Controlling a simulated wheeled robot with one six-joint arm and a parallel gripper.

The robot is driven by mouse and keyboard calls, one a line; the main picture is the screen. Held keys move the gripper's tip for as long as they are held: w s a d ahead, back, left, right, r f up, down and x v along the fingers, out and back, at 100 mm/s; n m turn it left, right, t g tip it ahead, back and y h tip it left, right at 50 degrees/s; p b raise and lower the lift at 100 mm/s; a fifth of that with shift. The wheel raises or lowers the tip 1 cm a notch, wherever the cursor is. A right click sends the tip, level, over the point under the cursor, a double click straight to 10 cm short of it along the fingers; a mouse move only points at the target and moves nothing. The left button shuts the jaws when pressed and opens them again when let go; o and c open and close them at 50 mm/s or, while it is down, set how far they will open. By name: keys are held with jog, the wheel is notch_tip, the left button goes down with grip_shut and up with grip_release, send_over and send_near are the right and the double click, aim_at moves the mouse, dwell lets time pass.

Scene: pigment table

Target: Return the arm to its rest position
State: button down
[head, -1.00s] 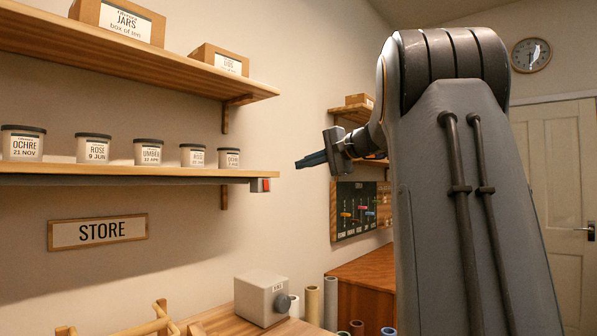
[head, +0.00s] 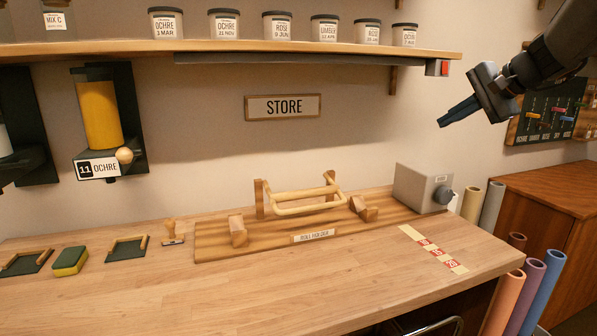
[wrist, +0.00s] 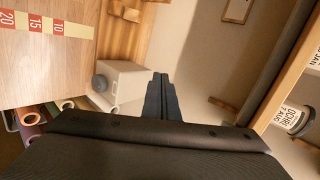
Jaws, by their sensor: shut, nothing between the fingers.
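My gripper (head: 442,122) is at the upper right in the head view, in the air below the right end of the jar shelf and above the grey box. Its dark fingers are together with nothing between them and point to the lower left. In the wrist view the closed fingers (wrist: 160,85) show at the centre, clear of everything around them. My arm reaches in from the upper right of the head view.
A wooden shelf (head: 230,48) with several labelled jars runs along the wall. The workbench (head: 330,280) below carries a roll holder (head: 215,240) and a grey box with a knob (head: 420,188). Rolled tubes (head: 525,300) stand beside its right end. The bench front is largely clear.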

jog(key=s+a+f+n+g+h, duration=0.1)
jog(key=s+a+f+n+g, duration=0.1)
jog(key=s+a+f, duration=0.4)
jog(key=s+a+f+n+g+h, duration=0.1)
jog(key=s+a+f+n+g, duration=0.2)
jog(key=s+f, duration=0.6)
jog(key=s+a+f+n+g, duration=0.3)
jog(key=s+a+f, duration=0.5)
jog(key=f, duration=0.5)
jog(key=shift+a+f+n+h, duration=0.25)
jog(key=shift+a+n+h, duration=0.05)
jog(key=shift+h, duration=0.1)
jog(key=s+a+f+n+g+h, duration=0.1)
jog(key=s+f+n, duration=0.2)
jog(key=s, duration=0.6)
notch_tip(320, 180, down, 2)
jog(key=shift+a+f+n+h, duration=0.1)
jog(key=shift+a+n+h, duration=0.2)
jog(key=shift+n, duration=0.1)
